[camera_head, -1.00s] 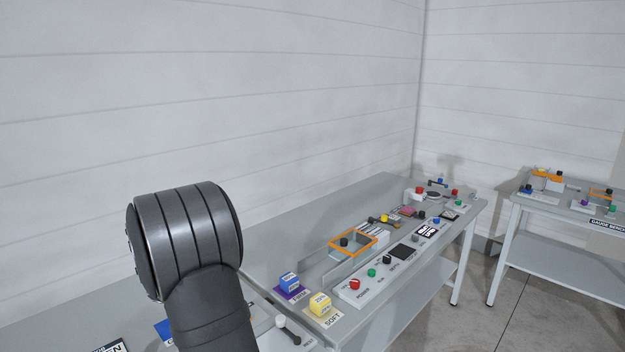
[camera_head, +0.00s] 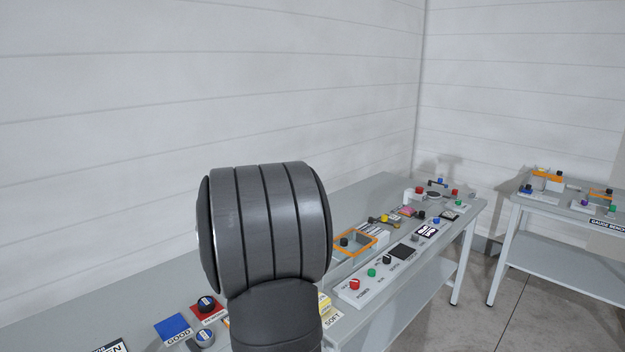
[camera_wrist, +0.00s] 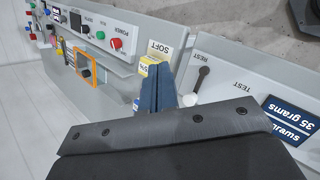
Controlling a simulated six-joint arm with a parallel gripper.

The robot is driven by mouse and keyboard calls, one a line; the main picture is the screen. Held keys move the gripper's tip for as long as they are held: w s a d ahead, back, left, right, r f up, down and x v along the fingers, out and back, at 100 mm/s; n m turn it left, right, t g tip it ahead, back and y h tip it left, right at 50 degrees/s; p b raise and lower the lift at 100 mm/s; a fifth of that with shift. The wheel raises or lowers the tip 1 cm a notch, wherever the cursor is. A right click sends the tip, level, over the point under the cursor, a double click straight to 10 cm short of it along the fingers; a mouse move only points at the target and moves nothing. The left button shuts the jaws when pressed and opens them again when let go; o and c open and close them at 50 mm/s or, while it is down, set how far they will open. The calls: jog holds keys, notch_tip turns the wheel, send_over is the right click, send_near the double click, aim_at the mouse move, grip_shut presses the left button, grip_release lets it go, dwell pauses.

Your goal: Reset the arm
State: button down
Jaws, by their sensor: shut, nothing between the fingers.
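My gripper (camera_wrist: 160,78) shows in the wrist view as blue-grey fingers pressed together past a dark, bolted housing. It holds nothing and is above the bench, close to the yellow SOFT block (camera_wrist: 148,64) in the picture. I cannot tell the exact height. In the head view my dark ribbed arm link (camera_head: 265,225) stands up in front of the bench, and the gripper itself is hidden or out of frame there.
The long grey bench (camera_head: 110,315) carries a blue GOOD pad (camera_head: 173,328), a red pad with a dark knob (camera_head: 206,304), an orange frame (camera_head: 372,240) and a control panel with several knobs. A second bench (camera_head: 550,204) stands at right.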

jog(key=s+d+r+m+g, duration=0.1)
jog(key=s+d+m, duration=0.3)
jog(key=d, duration=0.4)
jog(key=s+d+r+m+g, duration=0.1)
jog(key=s+d+r+m, duration=0.2)
jog(key=d+m, duration=0.3)
jog(key=shift+s+d+r+m, duration=0.15)
jog(key=shift+s+d+m, duration=0.15)
jog(key=shift+s+d, duration=0.7)
jog(key=shift+w+d, duration=0.2)
